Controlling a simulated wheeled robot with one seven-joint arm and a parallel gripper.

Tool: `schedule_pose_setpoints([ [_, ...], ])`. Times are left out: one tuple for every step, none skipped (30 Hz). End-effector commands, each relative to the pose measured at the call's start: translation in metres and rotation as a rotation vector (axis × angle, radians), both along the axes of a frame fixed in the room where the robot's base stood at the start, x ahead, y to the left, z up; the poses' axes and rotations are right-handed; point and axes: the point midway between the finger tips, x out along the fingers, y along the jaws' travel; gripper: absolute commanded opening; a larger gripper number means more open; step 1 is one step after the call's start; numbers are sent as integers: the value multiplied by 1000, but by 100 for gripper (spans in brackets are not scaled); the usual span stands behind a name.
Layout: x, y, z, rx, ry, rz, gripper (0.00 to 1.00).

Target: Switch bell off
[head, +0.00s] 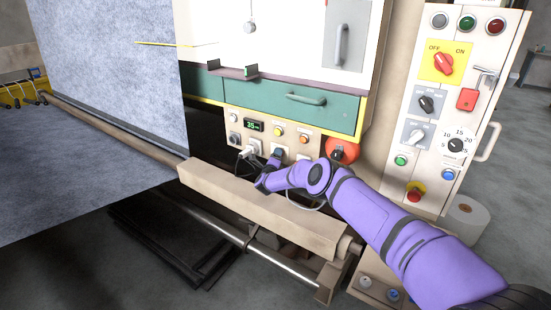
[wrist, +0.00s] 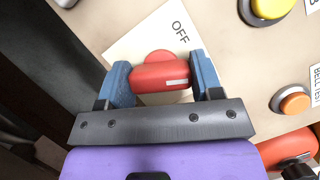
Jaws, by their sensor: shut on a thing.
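In the wrist view a red switch knob (wrist: 152,76) sits on a white plate (wrist: 128,48) marked OFF. The OFF print is above and a little right of the knob. A pale mark shows at the knob's right end. My gripper (wrist: 162,84) has its two blue fingers on either end of the knob and is shut on it. The rest of the plate's print is hidden behind the gripper. In the head view my gripper (head: 273,165) is at the low control panel (head: 234,116), and the knob there is hidden behind it.
An orange button (wrist: 295,103) beside a partly cut-off BELL label and a yellow button (wrist: 268,8) are right of the knob. A red round part (head: 343,149) is right of the panel. A beige beam (head: 245,200) runs below my gripper. A tall control box (head: 455,100) stands right.

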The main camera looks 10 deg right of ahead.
Motion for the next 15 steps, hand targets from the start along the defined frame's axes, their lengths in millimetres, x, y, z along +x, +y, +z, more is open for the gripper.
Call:
schedule_pose_setpoints([
  [0,0,1,-22,21,1,36],
  [0,0,1,-36,36,1,36],
  [0,0,1,-57,57,1,36],
  [0,0,1,-75,73,2,36],
  [0,0,1,-92,93,1,36],
  [0,0,1,-117,117,1,36],
  [0,0,1,-137,137,1,36],
  [0,0,1,-156,156,1,36],
  [0,0,1,-184,184,1,36],
  [0,0,1,-204,203,1,36],
  [0,0,1,-224,223,1,36],
  [0,0,1,-251,251,1,36],
  [0,0,1,-271,271,1,36],
  [0,0,1,-292,290,1,36],
  [0,0,1,-319,317,2,36],
])
